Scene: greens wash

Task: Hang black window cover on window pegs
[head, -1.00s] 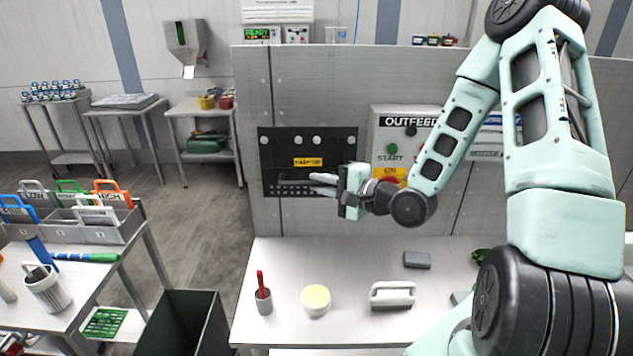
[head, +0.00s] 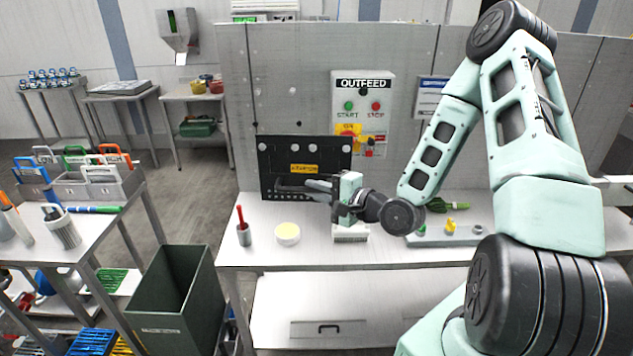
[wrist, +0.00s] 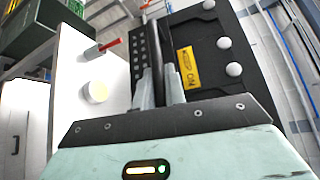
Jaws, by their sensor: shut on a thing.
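The black window cover (head: 272,166) is a flat, upright panel in front of the grey wall panel (head: 310,60), above the steel table's back edge. It has a row of white round discs near its top, a yellow label and a dark handle bar low on its face. My gripper (head: 318,187) is shut on that handle. In the wrist view the two grey fingers (wrist: 157,82) close around the dark bar, and the cover (wrist: 205,50) fills the upper middle. Small dark spots show on the wall above the cover; I cannot tell whether they are the pegs.
The OUTFEED control box (head: 362,105) is right of the cover. A dark green bin (head: 180,300) stands front left.

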